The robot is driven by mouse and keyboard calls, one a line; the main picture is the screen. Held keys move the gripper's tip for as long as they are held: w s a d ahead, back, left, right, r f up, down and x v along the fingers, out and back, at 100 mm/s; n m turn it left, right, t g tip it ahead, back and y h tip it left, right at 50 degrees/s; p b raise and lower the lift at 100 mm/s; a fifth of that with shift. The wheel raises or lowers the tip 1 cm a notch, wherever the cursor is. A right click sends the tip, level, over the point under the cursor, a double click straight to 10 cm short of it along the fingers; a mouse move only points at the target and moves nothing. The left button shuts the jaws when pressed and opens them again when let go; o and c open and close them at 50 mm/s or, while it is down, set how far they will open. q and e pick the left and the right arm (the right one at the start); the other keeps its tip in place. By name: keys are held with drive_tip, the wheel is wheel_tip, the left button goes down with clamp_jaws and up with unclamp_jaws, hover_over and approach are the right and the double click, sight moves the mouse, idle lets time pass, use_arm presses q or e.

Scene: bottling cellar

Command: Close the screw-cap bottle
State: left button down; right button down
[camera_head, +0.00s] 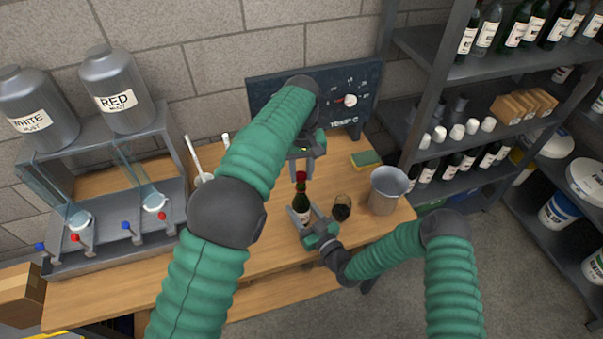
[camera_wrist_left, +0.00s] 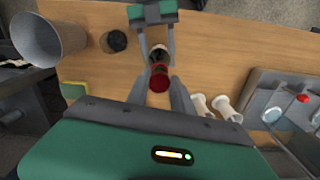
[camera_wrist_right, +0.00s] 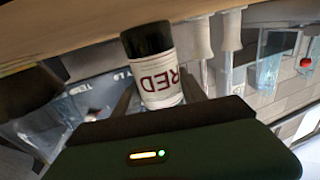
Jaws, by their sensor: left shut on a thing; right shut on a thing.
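The dark bottle (camera_head: 302,203) with a white label stands upright near the front of the wooden table. My right gripper (camera_head: 304,217) is shut around its body; the right wrist view shows the label reading RED (camera_wrist_right: 160,78), upside down. My left gripper (camera_head: 301,165) comes from above and is shut on the red screw cap (camera_head: 300,176). The left wrist view shows the cap (camera_wrist_left: 158,82) between the fingertips, over the bottle top (camera_wrist_left: 158,56). A red part also shows just below the cap at the neck. I cannot tell whether the cap touches the neck.
A dark-filled glass (camera_head: 341,207) and a metal bucket (camera_head: 387,191) stand right of the bottle. A sponge (camera_head: 366,159) lies behind. White bottle-like things (camera_wrist_left: 221,106) and a dispenser rack (camera_head: 110,262) with jars are left. A bottle shelf (camera_head: 430,85) stands at the right.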

use_arm(q)
drive_tip(key=shift+f, duration=0.3)
drive_tip(key=shift+f, duration=0.8)
drive_tip(key=shift+f, duration=0.55)
idle(0.3)
